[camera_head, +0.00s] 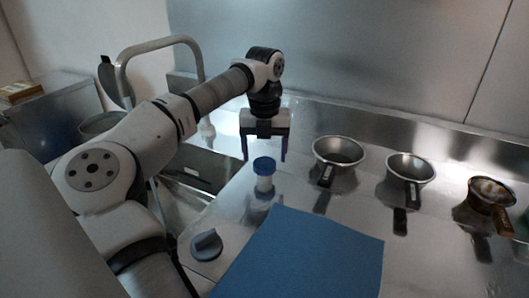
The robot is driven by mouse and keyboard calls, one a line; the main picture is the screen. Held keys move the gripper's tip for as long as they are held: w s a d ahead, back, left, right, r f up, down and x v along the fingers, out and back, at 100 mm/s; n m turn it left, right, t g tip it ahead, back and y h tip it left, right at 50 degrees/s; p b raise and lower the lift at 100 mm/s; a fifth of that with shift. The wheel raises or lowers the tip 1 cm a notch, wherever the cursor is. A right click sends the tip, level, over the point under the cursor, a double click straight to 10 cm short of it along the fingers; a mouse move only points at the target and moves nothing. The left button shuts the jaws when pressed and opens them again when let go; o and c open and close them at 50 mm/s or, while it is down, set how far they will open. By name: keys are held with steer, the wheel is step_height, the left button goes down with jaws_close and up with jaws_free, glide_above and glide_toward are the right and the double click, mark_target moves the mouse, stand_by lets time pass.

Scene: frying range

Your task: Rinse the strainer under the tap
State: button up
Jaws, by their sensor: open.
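Three small round metal pans or strainers with handles stand in a row on the steel counter: a left one (338,151), a middle one (410,168) and a right one (491,189). The right one has a brownish, stained-looking bowl and a brown handle; the other two look clean grey. I cannot make out mesh in any of them. A thick grey curved pipe (150,45), which looks like the tap, arches at the back left, partly behind my arm. My gripper (264,157) is open and empty, pointing down close to a blue-lidded jar, left of the three pans.
The small jar (264,184) with a blue lid stands just below my gripper in the picture. A blue mat (305,260) lies at the front. A grey knob (206,245) sits left of it. A dark recess (205,166) lies beside my arm. A steel wall closes the back.

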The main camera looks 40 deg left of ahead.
mark_target(264, 162)
step_height(264, 162, up, 12)
steer(key=p, duration=0.8)
steer(key=shift+f, duration=0.15)
